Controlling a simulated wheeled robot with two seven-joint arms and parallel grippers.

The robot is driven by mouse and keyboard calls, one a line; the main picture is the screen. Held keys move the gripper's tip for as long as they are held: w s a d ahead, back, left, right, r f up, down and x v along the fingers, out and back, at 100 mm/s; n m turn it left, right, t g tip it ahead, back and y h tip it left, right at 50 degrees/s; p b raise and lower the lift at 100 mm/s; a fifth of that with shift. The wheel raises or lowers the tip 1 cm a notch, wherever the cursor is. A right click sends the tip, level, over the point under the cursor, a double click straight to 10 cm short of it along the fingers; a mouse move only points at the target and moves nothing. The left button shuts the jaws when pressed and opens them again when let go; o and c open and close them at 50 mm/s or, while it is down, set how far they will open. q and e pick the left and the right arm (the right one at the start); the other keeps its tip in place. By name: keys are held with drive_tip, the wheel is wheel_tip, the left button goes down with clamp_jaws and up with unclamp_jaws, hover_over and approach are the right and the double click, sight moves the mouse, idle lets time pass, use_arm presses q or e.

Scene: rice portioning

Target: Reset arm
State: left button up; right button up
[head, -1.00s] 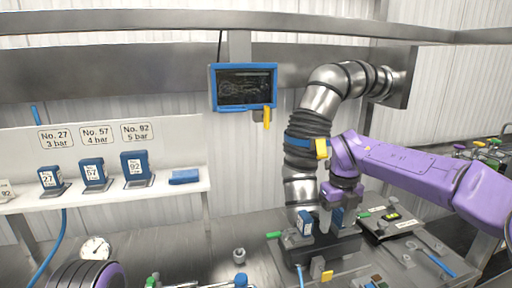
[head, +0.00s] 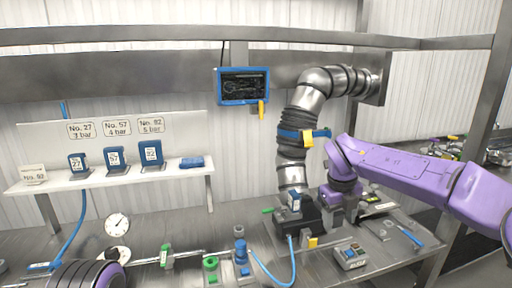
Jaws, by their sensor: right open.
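My right arm comes in from the right, purple with black joints. Its gripper (head: 335,208) is pointed down at a dark fixture (head: 312,217) under the ribbed metal duct. The gripper is open, but its fingers are small and partly lost against the dark fixture. A small blue block with a white label (head: 294,200) sits on the fixture just left of the gripper, apart from it. Part of my left arm shows at the bottom left edge; my left gripper is out of view.
The metal duct (head: 310,97) comes down beside my right gripper. A shelf (head: 130,175) at left holds labelled blue blocks (head: 114,160). A screen (head: 243,86) hangs above.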

drive_tip(key=d+f+n+t+h+b, duration=0.1)
drive_tip(key=d+f+n+t+h, duration=0.15)
drive_tip(key=f, duration=0.45)
drive_tip(key=d+f+n+t+h+b, duration=0.1)
drive_tip(key=d+f+n+h, duration=0.25)
drive_tip(key=f, duration=0.35)
drive_tip(key=s+f+n+t+b, duration=0.1)
drive_tip(key=s+f+n, duration=0.25)
drive_tip(key=f, duration=0.25)
drive_tip(key=s+a+f+n+t+b, duration=0.1)
drive_tip(key=s+f+n, duration=0.25)
drive_tip(key=f, duration=0.25)
drive_tip(key=s+f+n+t+b, duration=0.1)
drive_tip(key=s+f+n+t, duration=0.1)
drive_tip(key=f+n, duration=0.3)
drive_tip(key=s+d+f+n+g+y+b, duration=0.1)
drive_tip(key=s+f+n, duration=0.1)
drive_tip(key=s+f, duration=0.4)
drive_tip(key=s+d+f+n+g+y+b, duration=0.1)
drive_tip(key=s+f, duration=0.5)
drive_tip(key=s, duration=0.8)
drive_tip(key=s+d+f+n+g+y+b, duration=0.1)
drive_tip(key=s+f+n, duration=0.4)
drive_tip(key=s, duration=0.5)
drive_tip(key=shift+s+f+g+y+b, duration=0.3)
drive_tip(key=shift+f+g+y+b, duration=0.35)
drive_tip(key=shift+g+b, duration=0.5)
drive_tip(key=shift+f, duration=0.1)
drive_tip(key=shift+w, duration=0.1)
